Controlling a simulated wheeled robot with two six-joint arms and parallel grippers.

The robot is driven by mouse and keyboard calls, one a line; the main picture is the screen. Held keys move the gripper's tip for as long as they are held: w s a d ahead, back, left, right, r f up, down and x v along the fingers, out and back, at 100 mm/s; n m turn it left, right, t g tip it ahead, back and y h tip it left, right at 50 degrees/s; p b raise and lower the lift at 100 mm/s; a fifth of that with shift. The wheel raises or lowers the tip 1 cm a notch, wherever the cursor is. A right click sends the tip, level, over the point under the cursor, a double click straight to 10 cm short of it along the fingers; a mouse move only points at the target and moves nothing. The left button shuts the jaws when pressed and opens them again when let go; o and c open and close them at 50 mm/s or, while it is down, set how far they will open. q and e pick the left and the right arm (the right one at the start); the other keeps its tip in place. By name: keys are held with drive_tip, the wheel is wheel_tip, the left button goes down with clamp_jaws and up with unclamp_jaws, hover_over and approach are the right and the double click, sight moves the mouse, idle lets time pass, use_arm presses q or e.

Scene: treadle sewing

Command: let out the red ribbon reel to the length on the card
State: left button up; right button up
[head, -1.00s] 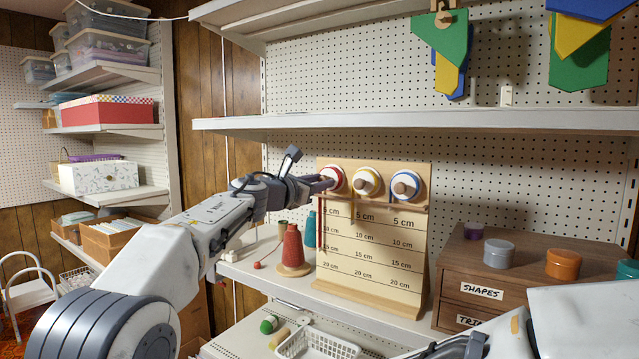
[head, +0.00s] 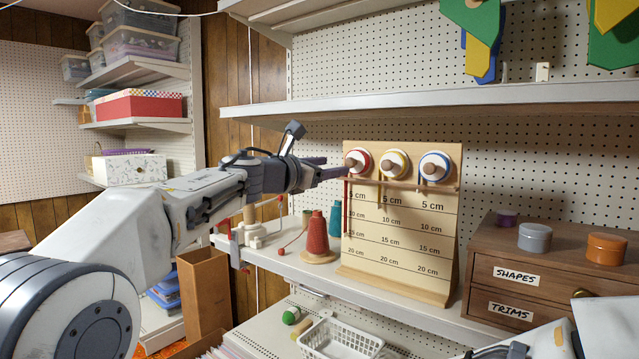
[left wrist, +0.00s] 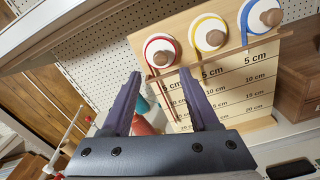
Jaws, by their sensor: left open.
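The red ribbon reel (head: 366,157), white with a red rim and a wooden knob, is leftmost of three reels on a wooden measuring board (head: 402,285). My left gripper (head: 344,170) is at the reel's left side. In the left wrist view the left gripper (left wrist: 160,75) is open and empty, its fingertips apart just below the red reel (left wrist: 151,42) and its knob (left wrist: 161,58). I cannot make out a length card. My right gripper is out of view.
Yellow (head: 395,155) and blue (head: 440,156) reels sit right of the red one. Red (head: 318,235) and teal (head: 335,218) thread cones stand left of the board. A wooden drawer chest (head: 550,265) stands right. A shelf (head: 430,113) runs above the reels.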

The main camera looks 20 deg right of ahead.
use_arm(q)
drive_tip(key=b+v, duration=0.1)
drive_tip(key=v, duration=0.2)
drive_tip(key=shift+s+a, duration=0.25)
drive_tip(key=s+a+f+n+y, duration=0.3)
drive_tip(key=s+a+f+n, duration=0.1)
drive_tip(key=f+n, duration=0.5)
drive_tip(key=s+a+f+n+g+y, duration=0.1)
drive_tip(key=s+a+f+n+y, duration=0.3)
drive_tip(key=f+n, duration=0.5)
drive_tip(key=s+a+f+n+y, duration=0.35)
drive_tip(key=f+n, duration=0.25)
drive_tip(key=n, duration=0.6)
drive_tip(key=s+a+f+n+g+y, duration=0.1)
drive_tip(key=s+a+f+n+g, duration=0.25)
drive_tip(key=s+f, duration=0.4)
drive_tip(key=s+a+f+n+g+y, duration=0.1)
drive_tip(key=s+a+f+n+g, duration=0.3)
drive_tip(key=s, duration=0.7)
drive_tip(key=s+a+f+n+g+y, duration=0.1)
drive_tip(key=s+a+f+n+g, duration=0.3)
drive_tip(key=s, duration=0.6)
wheel_tip(320, 180, up, 16)
drive_tip(key=d+t+p, duration=0.1)
drive_tip(key=p, duration=1.6)
drive_tip(key=shift+w+d+n, duration=0.2)
drive_tip(key=shift+w+n, duration=0.15)
drive_tip(key=shift+n, duration=0.1)
